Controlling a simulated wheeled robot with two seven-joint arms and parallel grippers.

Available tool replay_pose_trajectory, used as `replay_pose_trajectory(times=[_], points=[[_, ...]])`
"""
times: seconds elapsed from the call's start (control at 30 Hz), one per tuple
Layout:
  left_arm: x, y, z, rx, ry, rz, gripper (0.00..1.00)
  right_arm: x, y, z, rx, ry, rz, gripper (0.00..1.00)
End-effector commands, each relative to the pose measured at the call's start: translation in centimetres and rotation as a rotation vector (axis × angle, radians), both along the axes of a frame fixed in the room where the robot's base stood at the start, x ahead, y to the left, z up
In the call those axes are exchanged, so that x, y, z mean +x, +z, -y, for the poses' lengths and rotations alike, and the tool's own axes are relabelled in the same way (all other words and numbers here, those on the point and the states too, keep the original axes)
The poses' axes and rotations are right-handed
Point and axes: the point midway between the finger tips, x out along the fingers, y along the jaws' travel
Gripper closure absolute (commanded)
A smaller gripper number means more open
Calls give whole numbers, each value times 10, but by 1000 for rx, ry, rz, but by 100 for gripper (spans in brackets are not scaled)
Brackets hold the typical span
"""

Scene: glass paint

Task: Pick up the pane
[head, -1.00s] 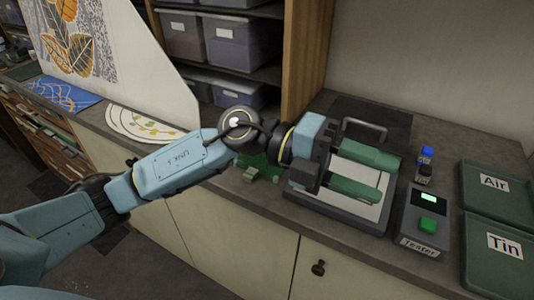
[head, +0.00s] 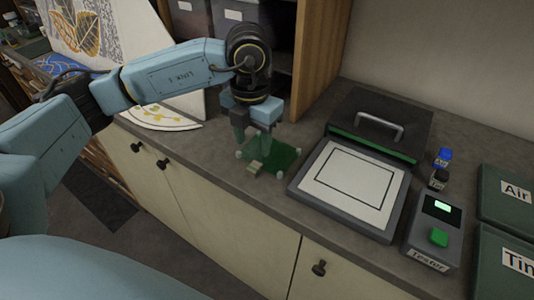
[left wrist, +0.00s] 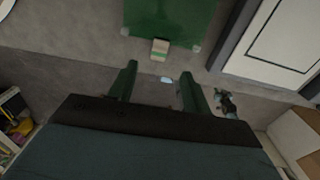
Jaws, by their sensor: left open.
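The pane is a dark green square (head: 286,156) lying on the counter, with small pale knobs at its corners. A small tan tab (head: 255,168) sits at its near edge. My left gripper (head: 252,143) points down at the pane's left side, its green fingers apart with nothing between them. In the left wrist view the pane (left wrist: 172,18) is at the top, with the tab (left wrist: 160,48) just beyond and between the open fingertips (left wrist: 158,70). My left gripper hides part of the pane in the head view. My right gripper is not in view.
A grey box with a white panel (head: 353,182) and raised dark lid (head: 380,124) stands right of the pane. A wooden shelf side (head: 320,60) rises behind.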

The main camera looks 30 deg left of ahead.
Motion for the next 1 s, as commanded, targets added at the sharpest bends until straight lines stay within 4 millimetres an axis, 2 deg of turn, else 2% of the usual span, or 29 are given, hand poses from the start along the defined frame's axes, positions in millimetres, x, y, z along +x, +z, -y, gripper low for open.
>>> replay_pose_trajectory(times=[0.1,0.33,0.6,0.9,1.0], points=[[0,-17,0,0,-1,-2,51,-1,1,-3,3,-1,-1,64],[-1,-34,0,-1,-1,-2,51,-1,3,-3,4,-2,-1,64],[-1,-72,-2,-2,-2,-1,51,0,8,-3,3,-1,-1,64],[-1,-77,-2,-3,-2,1,51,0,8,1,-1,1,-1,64],[-1,-77,-2,-3,-2,1,64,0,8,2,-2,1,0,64]])
